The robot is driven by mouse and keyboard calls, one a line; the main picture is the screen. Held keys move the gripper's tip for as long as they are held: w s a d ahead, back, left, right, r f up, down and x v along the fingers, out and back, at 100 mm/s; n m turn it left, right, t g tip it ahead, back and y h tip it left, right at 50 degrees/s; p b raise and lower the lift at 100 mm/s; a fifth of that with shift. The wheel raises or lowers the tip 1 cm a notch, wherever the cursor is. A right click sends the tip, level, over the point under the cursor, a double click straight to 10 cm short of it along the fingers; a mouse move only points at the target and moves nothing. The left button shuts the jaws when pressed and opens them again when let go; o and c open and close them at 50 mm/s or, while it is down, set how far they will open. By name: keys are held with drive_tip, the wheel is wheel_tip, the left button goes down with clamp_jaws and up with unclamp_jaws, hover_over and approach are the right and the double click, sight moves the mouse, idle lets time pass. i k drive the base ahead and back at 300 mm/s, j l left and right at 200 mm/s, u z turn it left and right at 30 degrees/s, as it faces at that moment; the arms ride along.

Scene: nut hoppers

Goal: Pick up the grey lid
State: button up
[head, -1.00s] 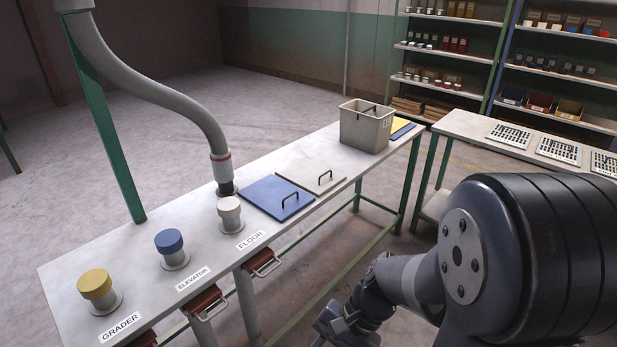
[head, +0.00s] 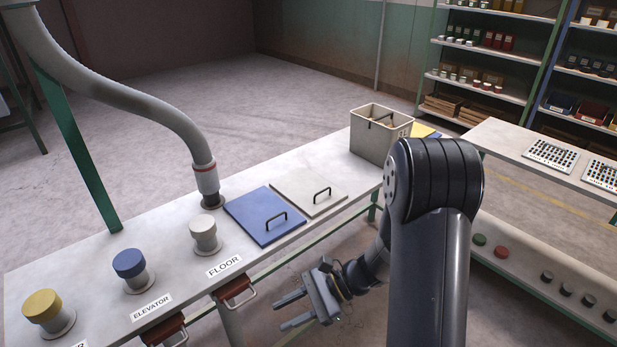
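The grey lid (head: 300,188) is a flat pale square plate with a black arched handle (head: 322,195). It lies flat on the long bench, right beside the blue lid (head: 255,213), which has a similar handle. My gripper (head: 287,312) is in front of the bench, below and to the left of my arm. Its two fingers are spread apart with nothing between them. It is apart from the grey lid, nearer the camera. Nothing hides the lid.
A grey bin (head: 362,150) stands beyond the grey lid, with a yellow lid (head: 423,130) partly hidden behind it. A hose (head: 150,105) comes down on the bench's left. Capped ports (head: 128,262) and red-brown drawer handles (head: 232,290) line the near side. A second table (head: 500,140) stands right.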

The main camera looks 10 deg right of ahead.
sight(311, 195)
drive_tip(key=i+l+u, duration=0.2)
drive_tip(key=i+l, duration=0.15)
drive_tip(key=l, duration=0.25)
drive_tip(key=i+l+u, duration=0.1)
drive_tip(key=l, duration=0.25)
drive_tip(key=i+l+u, duration=0.1)
drive_tip(key=i+l, duration=0.15)
drive_tip(key=i+l+u, duration=0.1)
drive_tip(key=l, duration=0.35)
drive_tip(key=i+l+u, duration=0.1)
drive_tip(key=l, duration=0.25)
drive_tip(key=i+l, duration=0.1)
drive_tip(key=i, duration=0.2)
drive_tip(key=i+l, duration=0.1)
drive_tip(key=i, duration=0.15)
